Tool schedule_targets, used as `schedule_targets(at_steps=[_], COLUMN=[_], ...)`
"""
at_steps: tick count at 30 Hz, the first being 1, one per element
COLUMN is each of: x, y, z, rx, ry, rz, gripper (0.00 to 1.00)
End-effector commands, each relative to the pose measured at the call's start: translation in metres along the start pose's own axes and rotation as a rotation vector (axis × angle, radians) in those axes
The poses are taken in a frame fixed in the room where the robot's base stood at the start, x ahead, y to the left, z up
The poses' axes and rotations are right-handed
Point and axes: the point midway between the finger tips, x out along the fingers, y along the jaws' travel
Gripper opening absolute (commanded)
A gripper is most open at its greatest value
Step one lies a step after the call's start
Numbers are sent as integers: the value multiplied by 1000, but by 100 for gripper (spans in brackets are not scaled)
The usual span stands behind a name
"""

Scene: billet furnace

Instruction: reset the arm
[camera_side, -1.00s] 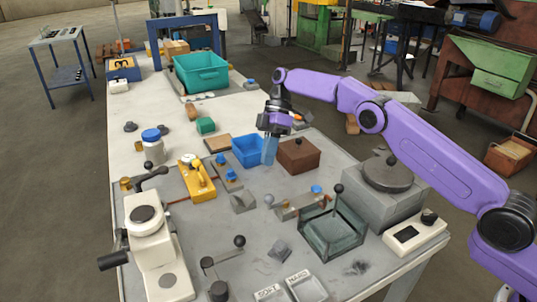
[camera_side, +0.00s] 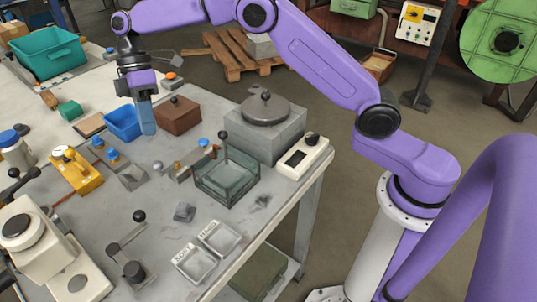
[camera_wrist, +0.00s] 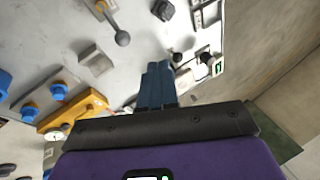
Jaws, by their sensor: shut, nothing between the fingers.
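My purple arm reaches over the grey bench (camera_side: 165,225) from the right in the side view. My gripper (camera_side: 148,130) points down, its blue fingers closed together with nothing between them. In the side view its fingertips are between a small blue bin (camera_side: 122,124) and a brown lidded box (camera_side: 178,117). I cannot tell how high they are above the bench. The wrist view shows the blue fingers (camera_wrist: 157,84) side by side over the bench.
A glass box (camera_side: 228,183) and a grey block with a round lid (camera_side: 268,132) stand to the right, beside a white display unit (camera_side: 303,158). Two labelled trays (camera_side: 196,263) lie near the front edge. A yellow device (camera_side: 77,172) stands left. Bench space between is partly clear.

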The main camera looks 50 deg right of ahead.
Motion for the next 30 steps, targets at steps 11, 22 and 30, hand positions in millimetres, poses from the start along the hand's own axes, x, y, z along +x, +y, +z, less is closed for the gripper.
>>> schedule_targets(at_steps=[11,22,30], x=[7,34,60], y=[-121,-223,-272], z=[50,153,241], rx=[136,211,229], ry=[-110,-146,-128], rz=[138,294,387], gripper=[0,0,0])
